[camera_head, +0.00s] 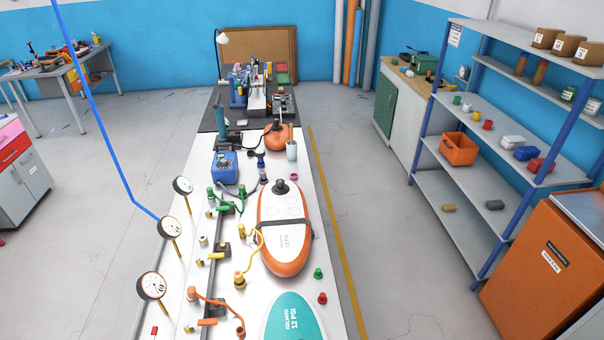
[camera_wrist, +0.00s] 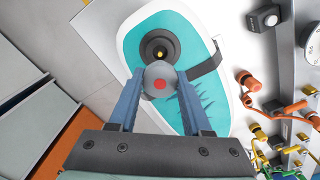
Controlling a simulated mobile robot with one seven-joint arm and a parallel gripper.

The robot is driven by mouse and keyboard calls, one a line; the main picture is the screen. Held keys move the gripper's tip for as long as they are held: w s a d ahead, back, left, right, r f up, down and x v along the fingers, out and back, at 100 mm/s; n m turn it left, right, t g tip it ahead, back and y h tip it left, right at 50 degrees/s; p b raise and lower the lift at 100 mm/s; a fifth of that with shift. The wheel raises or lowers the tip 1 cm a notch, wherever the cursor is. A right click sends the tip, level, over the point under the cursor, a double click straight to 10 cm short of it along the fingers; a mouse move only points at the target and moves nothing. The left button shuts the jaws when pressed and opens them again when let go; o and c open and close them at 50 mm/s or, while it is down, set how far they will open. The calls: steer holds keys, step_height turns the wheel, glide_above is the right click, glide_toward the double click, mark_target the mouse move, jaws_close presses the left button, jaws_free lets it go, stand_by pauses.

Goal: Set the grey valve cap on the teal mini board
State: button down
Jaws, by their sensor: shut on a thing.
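The grey valve cap (camera_wrist: 150,77) is round with a red dot in its middle and shows in the wrist view. My gripper (camera_wrist: 160,80) is shut on it, with one blue-grey finger at each side. The teal mini board (camera_wrist: 196,30) with its white rim lies under the gripper; it also shows at the bottom edge of the head view (camera_head: 293,316), partly cut off. Its dark round valve (camera_wrist: 150,41) with a yellow centre lies just above the cap in the wrist picture, partly covered by it. I cannot tell the gap between cap and valve. My gripper does not show in the head view.
A black strap (camera_wrist: 206,66) crosses the teal board's edge. Beside it are orange hose fittings (camera_wrist: 245,79) and a grey rail. An orange-and-white board (camera_head: 283,232) lies farther along the bench, near a green cap (camera_head: 318,273), a red cap (camera_head: 322,298) and pressure gauges (camera_head: 152,286).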

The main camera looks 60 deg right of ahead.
steer(key=shift+f+b, duration=1.9)
steer(key=shift+f, duration=0.9)
steer(key=shift+p, duration=0.6)
steer(key=shift+f+b, duration=1.15)
steer(key=shift+f, duration=0.25)
steer(key=shift+c, duration=1.3)
jaws_free()
step_height(320, 180, up, 13)
steer(key=shift+b, duration=0.85)
